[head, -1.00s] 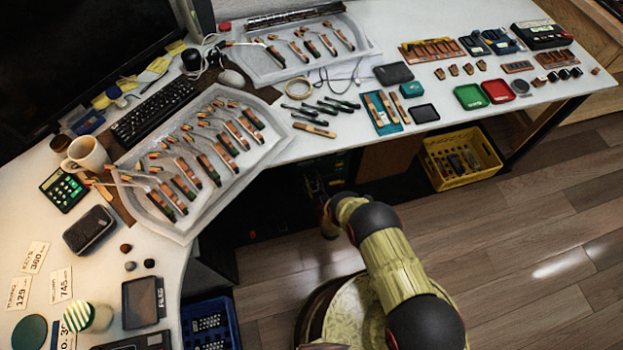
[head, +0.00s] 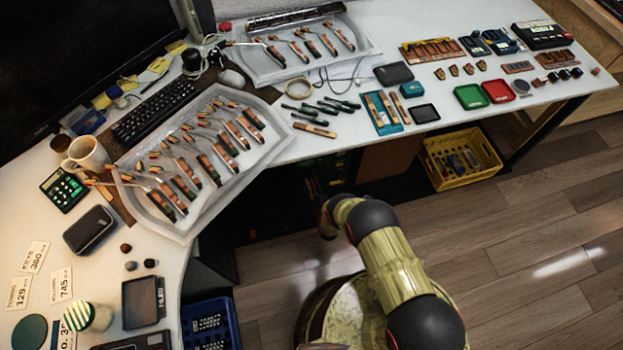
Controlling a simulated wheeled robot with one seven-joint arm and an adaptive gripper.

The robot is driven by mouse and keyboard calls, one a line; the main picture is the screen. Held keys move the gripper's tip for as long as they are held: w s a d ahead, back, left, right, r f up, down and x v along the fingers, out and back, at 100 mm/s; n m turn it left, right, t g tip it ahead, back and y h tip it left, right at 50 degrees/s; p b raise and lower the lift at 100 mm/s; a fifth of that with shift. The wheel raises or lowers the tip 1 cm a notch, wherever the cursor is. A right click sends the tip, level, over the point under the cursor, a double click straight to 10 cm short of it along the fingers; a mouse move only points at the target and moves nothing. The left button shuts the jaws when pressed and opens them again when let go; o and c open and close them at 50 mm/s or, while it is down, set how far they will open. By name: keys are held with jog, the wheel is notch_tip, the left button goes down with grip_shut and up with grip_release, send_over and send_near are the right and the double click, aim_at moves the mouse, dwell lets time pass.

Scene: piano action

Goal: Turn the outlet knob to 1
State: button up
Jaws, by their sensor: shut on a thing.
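My arm reaches down and away from the lower right, into the dark space under the table. My gripper (head: 322,198) is at its far end, dark against the shadow and hard to make out. It looks shut, but what lies between its fingers is hidden. I cannot make out the outlet knob or any number on it; the space under the table around the gripper is too dark.
The white table (head: 222,262) curves around above the gripper, carrying trays of piano parts and tools. A yellow crate (head: 462,185) stands on the floor to the right, and a blue crate (head: 232,318) at the lower left. Wooden floor is open at the right.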

jog(key=shift+n, duration=0.5)
jog(key=o, duration=1.1)
jog(key=shift+o, duration=0.2)
jog(key=v, duration=1.2)
